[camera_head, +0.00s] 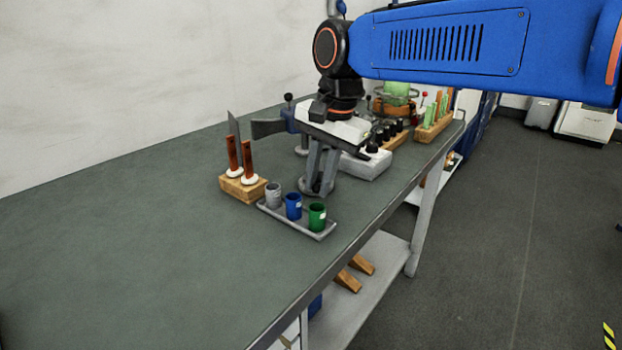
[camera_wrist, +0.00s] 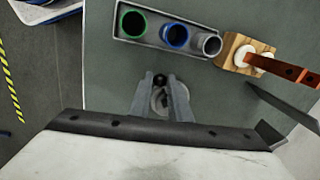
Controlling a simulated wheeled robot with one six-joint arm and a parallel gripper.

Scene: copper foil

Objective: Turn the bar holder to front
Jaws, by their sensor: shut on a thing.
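My gripper (camera_head: 319,181) points down at the bench and is shut on a small grey round-based piece (camera_head: 318,190) with a dark knob. The same piece (camera_wrist: 160,98) shows between the two grey fingers in the wrist view, standing at the bench top. Its upper part is partly hidden by the fingers. It may be the bar holder, but I cannot tell for certain. No bar is clearly seen in it.
A grey tray (camera_head: 323,236) with grey, blue and green cups lies close in front of my gripper. Left of it, a wooden block (camera_head: 238,190) holds red-brown handled tools. A grey box (camera_head: 364,163) stands behind right. The bench's left side is clear.

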